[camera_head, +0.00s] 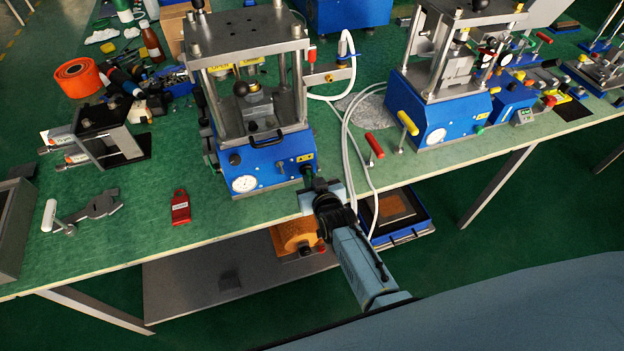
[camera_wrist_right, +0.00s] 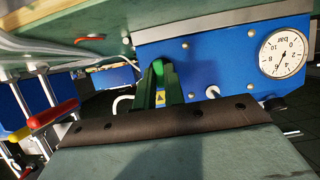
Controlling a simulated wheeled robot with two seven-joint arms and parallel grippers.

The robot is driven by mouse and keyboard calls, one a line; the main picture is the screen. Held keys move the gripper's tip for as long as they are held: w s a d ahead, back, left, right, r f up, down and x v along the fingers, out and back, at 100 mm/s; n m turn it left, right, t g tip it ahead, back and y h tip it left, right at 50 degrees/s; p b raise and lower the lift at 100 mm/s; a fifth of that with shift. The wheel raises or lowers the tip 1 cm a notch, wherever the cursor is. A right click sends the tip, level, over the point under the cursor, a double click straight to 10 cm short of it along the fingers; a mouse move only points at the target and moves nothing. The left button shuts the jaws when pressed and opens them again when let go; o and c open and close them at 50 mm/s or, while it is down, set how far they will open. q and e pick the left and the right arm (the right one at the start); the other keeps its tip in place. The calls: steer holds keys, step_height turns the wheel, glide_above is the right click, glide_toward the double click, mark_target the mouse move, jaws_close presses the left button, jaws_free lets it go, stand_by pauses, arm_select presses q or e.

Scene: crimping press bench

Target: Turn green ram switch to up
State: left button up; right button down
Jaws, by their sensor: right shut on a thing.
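The green ram switch (camera_wrist_right: 158,68) shows in the right wrist view as a bright green tip on the blue front panel of the press, between my fingers. My right gripper (camera_wrist_right: 163,90) is shut on it. In the head view my right gripper (camera_head: 312,183) is at the right front corner of the blue press base (camera_head: 272,165), and its fingers hide most of the switch. I cannot tell which way the switch points. My left gripper is not in view.
A round pressure gauge (camera_head: 244,184) and a small toggle (camera_head: 280,167) sit on the same panel. A red tag (camera_head: 180,207) lies on the green bench to the left. Pale hoses (camera_head: 352,150) hang close to my right gripper. A second blue press (camera_head: 440,112) stands to the right.

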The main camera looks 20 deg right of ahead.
steer(key=c, duration=1.5)
jaws_free()
steer(key=shift+s+r, duration=0.2)
steer(key=shift+s, duration=0.25)
steer(key=p+v, duration=0.2)
steer(key=v, duration=1)
steer(key=shift+s+r+p, duration=0.15)
steer(key=shift+p, duration=0.25)
